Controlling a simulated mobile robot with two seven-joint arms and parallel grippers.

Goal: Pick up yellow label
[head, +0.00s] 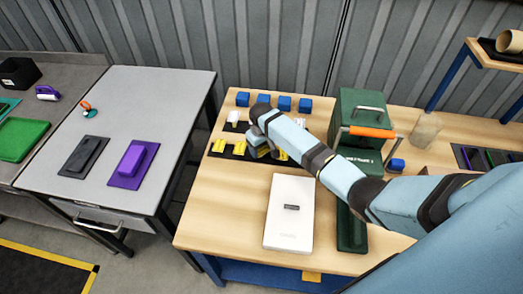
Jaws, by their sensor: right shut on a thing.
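Several yellow labels stand in a row on a dark holder on the wooden table. One yellow label (218,145) is at the left end, another yellow label (239,148) is beside it, and a further one (281,155) shows just right of my gripper. My right gripper (262,151) is over this row, pointing down, shut on a yellow label that its fingers mostly hide. I cannot tell whether that label is clear of the holder. My left gripper is not in view.
White pieces (234,117) and blue blocks (284,103) stand behind the row. A white box (289,212) lies in front. The table's front left is clear.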

